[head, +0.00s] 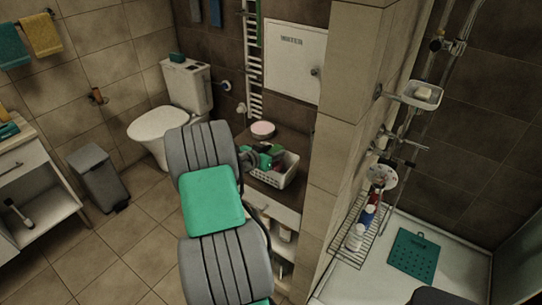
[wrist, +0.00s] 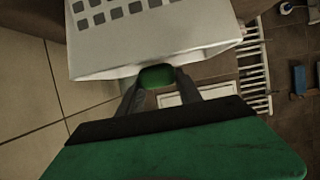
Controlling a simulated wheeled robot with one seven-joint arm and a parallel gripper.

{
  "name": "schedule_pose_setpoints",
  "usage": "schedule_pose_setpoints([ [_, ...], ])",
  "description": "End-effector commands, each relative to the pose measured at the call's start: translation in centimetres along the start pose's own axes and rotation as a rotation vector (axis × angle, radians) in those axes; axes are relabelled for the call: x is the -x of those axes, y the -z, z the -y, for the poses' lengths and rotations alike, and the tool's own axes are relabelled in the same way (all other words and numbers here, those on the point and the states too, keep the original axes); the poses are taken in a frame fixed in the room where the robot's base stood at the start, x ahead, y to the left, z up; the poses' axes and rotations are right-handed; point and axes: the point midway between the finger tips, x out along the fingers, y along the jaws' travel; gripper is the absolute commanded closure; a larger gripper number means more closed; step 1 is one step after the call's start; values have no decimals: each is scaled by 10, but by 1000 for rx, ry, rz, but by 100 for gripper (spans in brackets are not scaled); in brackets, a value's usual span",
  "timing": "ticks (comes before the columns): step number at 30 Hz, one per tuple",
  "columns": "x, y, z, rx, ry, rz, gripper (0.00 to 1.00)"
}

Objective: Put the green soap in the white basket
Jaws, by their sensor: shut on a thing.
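The green soap (wrist: 157,76) is a small dark green block in the wrist view, between the two fingertips of my gripper (wrist: 158,88), which is shut on it. The white basket (wrist: 150,62), with square holes in its wall, fills the upper part of the wrist view just beyond the soap. In the head view the white basket (head: 287,179) stands on a brown shelf, and my gripper (head: 264,160) is at its left rim. My arm partly covers the basket's left side. I cannot tell how far the soap is above or inside the rim.
A pink round item (head: 262,129) sits behind the basket on the brown shelf (head: 293,142). A tiled wall edge (head: 337,110) rises close to the right of the basket. A white cabinet door (head: 295,60) is behind. A wire rack with bottles (head: 358,232) stands further right.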

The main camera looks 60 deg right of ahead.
Motion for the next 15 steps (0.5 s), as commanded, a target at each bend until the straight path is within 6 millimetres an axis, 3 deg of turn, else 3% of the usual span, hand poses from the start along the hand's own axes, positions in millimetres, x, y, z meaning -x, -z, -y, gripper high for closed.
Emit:
schedule_pose_setpoints([
  [5, 1, -20, -9, -3, 2, -4, 100],
  [15, 2, -25, -11, -7, 4, -7, 100],
])
